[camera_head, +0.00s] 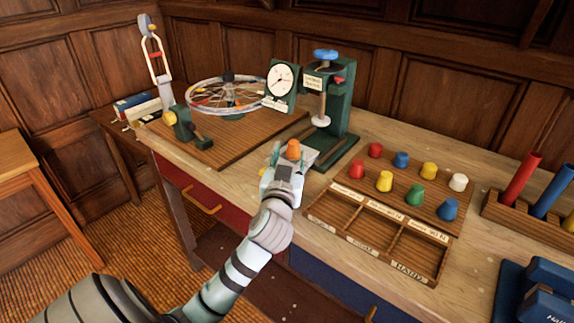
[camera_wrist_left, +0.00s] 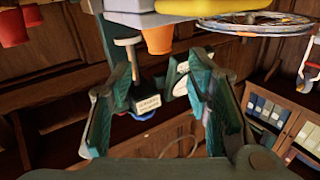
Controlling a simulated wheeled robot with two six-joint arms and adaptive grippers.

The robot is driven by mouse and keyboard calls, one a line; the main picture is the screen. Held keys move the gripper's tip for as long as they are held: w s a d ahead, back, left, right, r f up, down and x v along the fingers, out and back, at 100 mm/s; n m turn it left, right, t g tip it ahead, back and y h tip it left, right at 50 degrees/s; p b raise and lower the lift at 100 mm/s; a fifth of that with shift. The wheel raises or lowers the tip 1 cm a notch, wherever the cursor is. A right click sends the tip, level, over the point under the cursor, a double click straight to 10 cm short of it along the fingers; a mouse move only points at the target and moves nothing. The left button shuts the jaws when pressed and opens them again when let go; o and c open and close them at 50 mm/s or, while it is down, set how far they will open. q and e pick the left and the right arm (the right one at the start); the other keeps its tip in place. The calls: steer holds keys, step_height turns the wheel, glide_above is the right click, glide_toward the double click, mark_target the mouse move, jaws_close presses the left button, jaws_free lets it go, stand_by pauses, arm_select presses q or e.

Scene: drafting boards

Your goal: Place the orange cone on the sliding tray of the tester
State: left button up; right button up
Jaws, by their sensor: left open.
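The orange cone (camera_head: 293,149) stands at the front of the tester (camera_head: 340,105), a green stand with a blue knob and a dial. A pale grey plate, seemingly the sliding tray (camera_head: 310,157), lies at its foot, partly hidden by my gripper. My left gripper (camera_head: 282,165) is open just in front of the cone, which appears free of the fingers. The left wrist view is upside down: the cone (camera_wrist_left: 158,40) shows against the tray (camera_wrist_left: 175,18), beyond the open fingers (camera_wrist_left: 155,72). Contact under the cone is partly hidden. My right gripper is not in view.
A wooden board with coloured cones (camera_head: 420,180) and a compartment box (camera_head: 375,235) lie right of the tester. A spoked wheel (camera_head: 225,95) stands on a board to the left. A rack with coloured tubes (camera_head: 520,215) and a blue device (camera_head: 545,292) are far right.

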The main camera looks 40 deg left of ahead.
arm_select(q)
steer(key=v, duration=0.5)
stand_by(0.4)
